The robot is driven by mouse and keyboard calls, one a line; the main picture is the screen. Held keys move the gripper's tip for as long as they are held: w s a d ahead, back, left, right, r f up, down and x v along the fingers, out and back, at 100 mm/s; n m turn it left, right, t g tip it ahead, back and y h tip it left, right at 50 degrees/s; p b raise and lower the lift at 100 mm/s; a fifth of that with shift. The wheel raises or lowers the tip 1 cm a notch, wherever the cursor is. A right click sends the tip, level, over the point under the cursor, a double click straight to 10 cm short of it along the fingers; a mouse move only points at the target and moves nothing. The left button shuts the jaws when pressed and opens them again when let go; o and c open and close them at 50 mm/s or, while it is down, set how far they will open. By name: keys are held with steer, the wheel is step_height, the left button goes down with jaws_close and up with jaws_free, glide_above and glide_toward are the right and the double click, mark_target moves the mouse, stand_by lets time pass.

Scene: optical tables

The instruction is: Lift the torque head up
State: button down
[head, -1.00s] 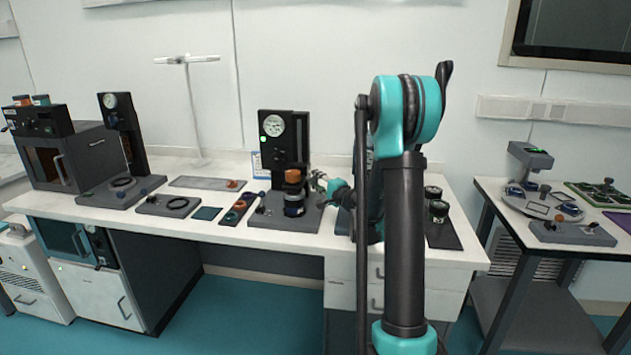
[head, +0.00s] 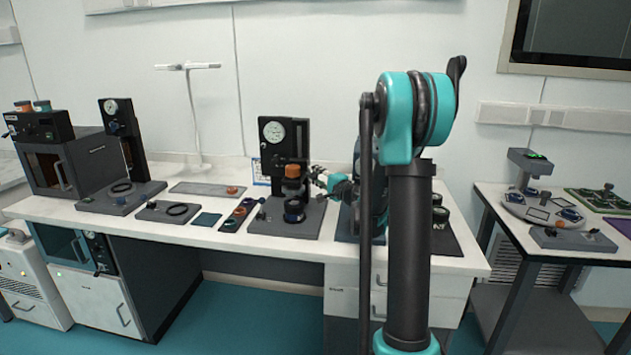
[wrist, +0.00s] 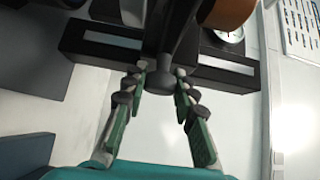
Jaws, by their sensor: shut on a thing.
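The torque head (head: 292,184) is a dark part with an orange-brown top, carried on a black column with a round gauge (head: 274,131) on the back table. It hangs above a dark, blue-banded jar (head: 294,211) on the stand's base, with a visible gap between them. My gripper (head: 315,172) is at its right side. In the wrist view my gripper (wrist: 161,69) is closed around a dark handle with a rounded knob (wrist: 185,84). The orange-brown top (wrist: 225,12) shows at the upper edge. The exact contact is partly hidden.
A tray of coloured rings (head: 239,214) and a plate with a black ring (head: 167,211) lie left of the stand. A second gauge stand (head: 112,125) is farther left. Dark jars (head: 440,217) stand to the right, behind my arm. A separate table (head: 490,205) is at far right.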

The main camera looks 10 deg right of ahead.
steer(key=c, duration=1.2)
jaws_free()
steer(key=v, duration=1.2)
